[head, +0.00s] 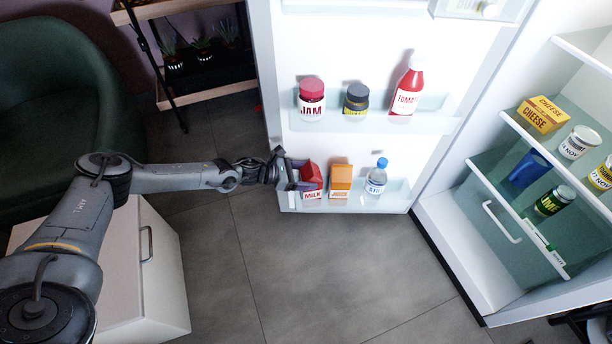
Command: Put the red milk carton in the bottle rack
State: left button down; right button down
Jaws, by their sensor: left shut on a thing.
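The red milk carton (312,181) is at the left end of the bottle rack (352,202), the lowest shelf on the inside of the open fridge door. It looks upright, with its white MILK label low on the front. My left gripper (292,177) reaches in from the left and is shut on the carton's left side. Its fingers are partly hidden against the carton. Whether the carton's base touches the rack floor cannot be told.
An orange juice carton (340,181) and a water bottle (377,177) stand to the right in the same rack. A jam jar (311,100), a dark jar (356,99) and a tomato bottle (407,88) are on the door shelf above. The floor (300,270) in front is clear.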

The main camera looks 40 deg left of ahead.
pick_arm(q)
jog(key=shift+c, duration=1.4)
grip_release()
jog(key=shift+s+a+r+p, duration=0.3)
jog(key=shift+s+r+p, duration=0.05)
jog(key=shift+s+p, duration=0.1)
jog(key=p+v, duration=0.4)
jog(key=v, duration=0.6)
jog(key=shift+s+a+r, duration=0.15)
jog(key=shift+s+a, duration=0.1)
jog(key=shift+s, duration=0.05)
